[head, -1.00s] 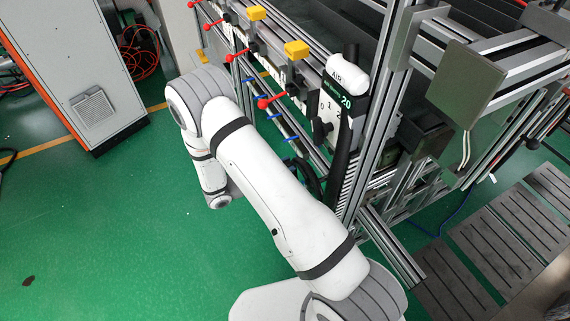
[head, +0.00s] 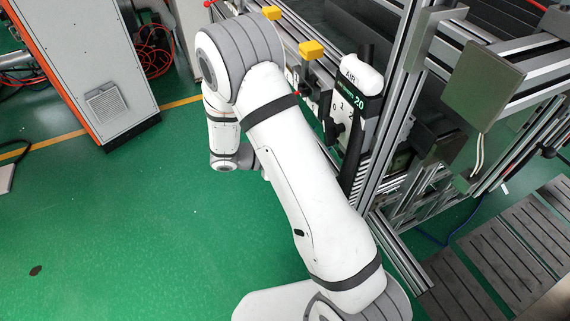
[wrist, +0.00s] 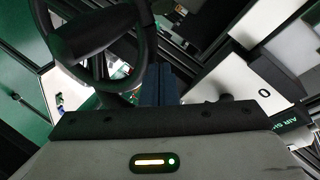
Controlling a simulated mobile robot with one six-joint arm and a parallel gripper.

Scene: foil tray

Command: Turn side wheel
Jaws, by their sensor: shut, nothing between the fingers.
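The side wheel (wrist: 148,45) is a black ring at the upper left of the wrist view, with a broad dark hub or spoke (wrist: 90,36) inside it. Part of the ring is cut off by the top edge. My gripper (wrist: 157,82) shows as dark fingers at the middle of the wrist view, shut and empty. The fingers appear beside the right side of the ring. I cannot tell whether they touch it. In the head view, my arm hides both the wheel and the gripper.
A white switch panel marked 0, 1, 2 (head: 341,108) stands right of my arm, beside a white-capped AIR unit (head: 362,76). Yellow blocks (head: 311,49) line the metal frame (head: 388,130). A grey cabinet (head: 85,65) stands at left. Green floor (head: 110,230) is open.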

